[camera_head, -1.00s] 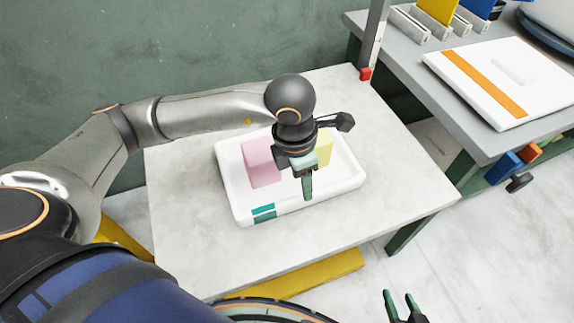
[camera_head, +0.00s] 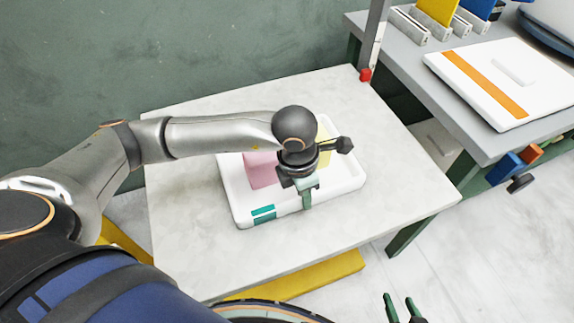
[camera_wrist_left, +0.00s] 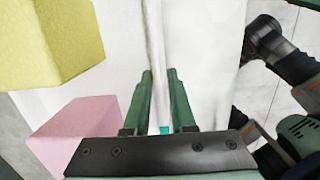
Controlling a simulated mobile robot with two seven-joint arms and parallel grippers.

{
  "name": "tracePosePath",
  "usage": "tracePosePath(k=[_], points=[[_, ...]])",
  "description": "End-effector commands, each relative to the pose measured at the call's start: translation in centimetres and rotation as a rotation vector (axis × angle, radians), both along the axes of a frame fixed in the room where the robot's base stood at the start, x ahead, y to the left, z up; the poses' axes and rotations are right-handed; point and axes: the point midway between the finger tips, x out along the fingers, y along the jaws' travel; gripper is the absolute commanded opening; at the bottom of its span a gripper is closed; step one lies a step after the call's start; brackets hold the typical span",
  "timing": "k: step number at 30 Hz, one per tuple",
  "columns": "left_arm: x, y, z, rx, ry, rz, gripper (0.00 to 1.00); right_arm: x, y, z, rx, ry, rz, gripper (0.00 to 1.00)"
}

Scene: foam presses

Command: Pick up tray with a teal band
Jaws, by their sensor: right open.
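The white tray (camera_head: 336,193) with a teal band (camera_head: 263,214) stands on the pale table. It carries a pink block (camera_head: 261,170) and a yellow block (camera_head: 324,158), partly hidden by my left wrist. My left gripper (camera_head: 306,200) points down at the tray's near long wall. In the left wrist view its two green fingers (camera_wrist_left: 160,72) stand either side of the white wall with a narrow gap; I cannot tell whether they press on it. A bit of teal shows between them. My right gripper (camera_head: 402,300) is open and empty at the bottom edge.
A grey bench (camera_head: 480,140) at the right holds a white flat tray with an orange band (camera_head: 500,80) and slotted holders (camera_head: 440,25) behind it. The marble-like table (camera_head: 400,190) is clear around the teal-banded tray. A dark green wall is behind.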

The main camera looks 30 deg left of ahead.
Motion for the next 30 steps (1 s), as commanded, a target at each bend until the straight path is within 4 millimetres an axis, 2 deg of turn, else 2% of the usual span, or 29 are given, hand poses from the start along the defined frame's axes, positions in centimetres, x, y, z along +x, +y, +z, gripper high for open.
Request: tracePosePath(k=[1,6,23,30], points=[[0.0,0.0,0.0,0.0,0.0,0.0,0.17,0.0,0.0,0.0,0.0,-0.001,0.0,0.5],[0.0,0.0,0.0,0.0,0.0,0.0,0.0,0.1,0.0,0.0,0.0,-0.001,0.0,0.5],[0.0,0.0,0.2,0.0,-0.001,0.0,0.0,0.1,0.0,0.2,0.001,-0.002,0.0,0.5],[0.1,0.0,2.0,-0.001,-0.004,0.0,0.0,0.1,0.1,1.2,0.001,-0.001,0.001,0.5]])
